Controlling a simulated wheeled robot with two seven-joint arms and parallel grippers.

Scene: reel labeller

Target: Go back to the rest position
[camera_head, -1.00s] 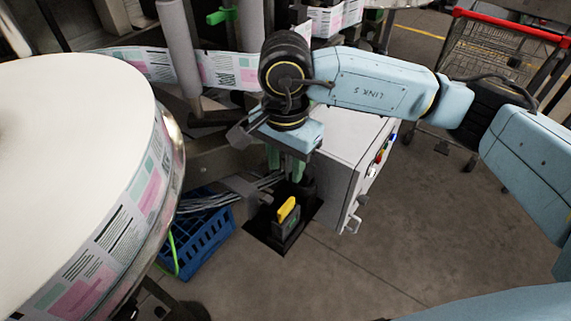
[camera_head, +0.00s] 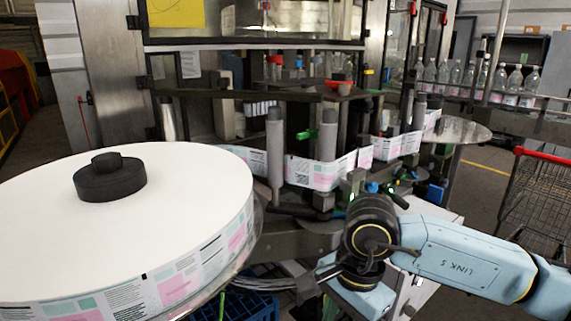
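My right arm comes in from the right, with its light-blue link and black wrist joint in front of the labeller. My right gripper (camera_head: 318,285) is partly visible below the wrist, at the lower middle; its fingertips are cut off or hidden, so I cannot tell whether it is open or shut. My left gripper is not in view. A large white label reel (camera_head: 200,165) with a black hub (camera_head: 110,178) lies on the left.
The label web (camera_head: 315,172) runs around grey rollers (camera_head: 274,150). A blue crate (camera_head: 245,307) is low beside the reel. A shopping cart (camera_head: 540,195) with a red handle stands at right. Clear bottles (camera_head: 468,75) line the conveyor at upper right.

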